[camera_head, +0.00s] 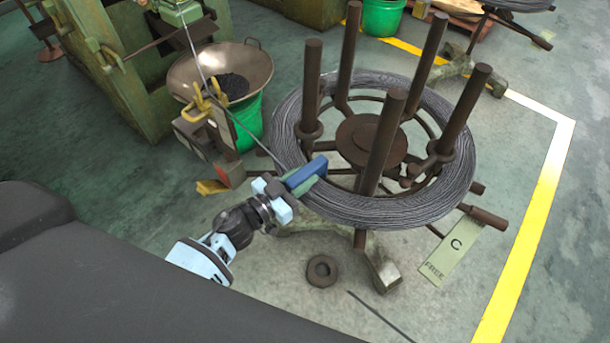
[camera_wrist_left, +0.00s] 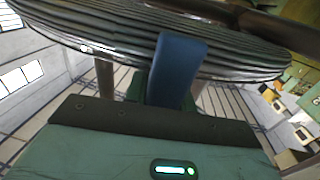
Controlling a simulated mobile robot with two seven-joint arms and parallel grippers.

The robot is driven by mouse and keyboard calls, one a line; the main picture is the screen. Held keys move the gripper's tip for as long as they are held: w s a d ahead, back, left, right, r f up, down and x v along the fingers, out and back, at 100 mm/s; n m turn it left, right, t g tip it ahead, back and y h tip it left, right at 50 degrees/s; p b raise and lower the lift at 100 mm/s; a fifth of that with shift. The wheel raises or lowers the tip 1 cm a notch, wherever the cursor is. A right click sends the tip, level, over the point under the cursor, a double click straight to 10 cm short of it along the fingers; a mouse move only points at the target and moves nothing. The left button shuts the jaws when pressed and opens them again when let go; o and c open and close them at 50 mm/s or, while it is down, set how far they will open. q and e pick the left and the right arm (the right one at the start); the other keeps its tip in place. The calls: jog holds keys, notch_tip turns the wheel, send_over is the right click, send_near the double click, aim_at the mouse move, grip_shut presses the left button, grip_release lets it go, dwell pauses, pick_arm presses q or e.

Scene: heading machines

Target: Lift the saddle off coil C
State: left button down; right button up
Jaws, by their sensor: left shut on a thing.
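Coil C (camera_head: 420,205) is a thick ring of grey wire on a brown reel with several upright posts. A blue block, which I take to be the saddle (camera_head: 307,174), sits at the near left edge of the coil. My left gripper (camera_head: 296,187) is shut on it from the near left. In the left wrist view the blue saddle (camera_wrist_left: 178,68) rises against the underside and side of the coil (camera_wrist_left: 110,32). I cannot tell whether it is touching the wire or just clear of it. Its far side is hidden. My right gripper is out of view.
A wire strand runs from the green machine (camera_head: 110,60) to the coil. A metal pan (camera_head: 190,75) on a green bucket (camera_head: 247,122) stands left of the reel. A dark ring (camera_head: 322,271) and a sign marked C, FREE (camera_head: 452,250) lie on the floor.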

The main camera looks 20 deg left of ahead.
aim_at(302, 173)
pick_arm(q)
jog(key=shift+r, duration=0.1)
notch_tip(302, 173, up, 4)
jog(key=shift+f+p, duration=0.2)
jog(key=shift+p, duration=0.8)
jog(key=s+r, duration=0.1)
jog(key=s, duration=1.5)
jog(key=shift+d+r, duration=0.15)
jog(key=shift+d, duration=0.05)
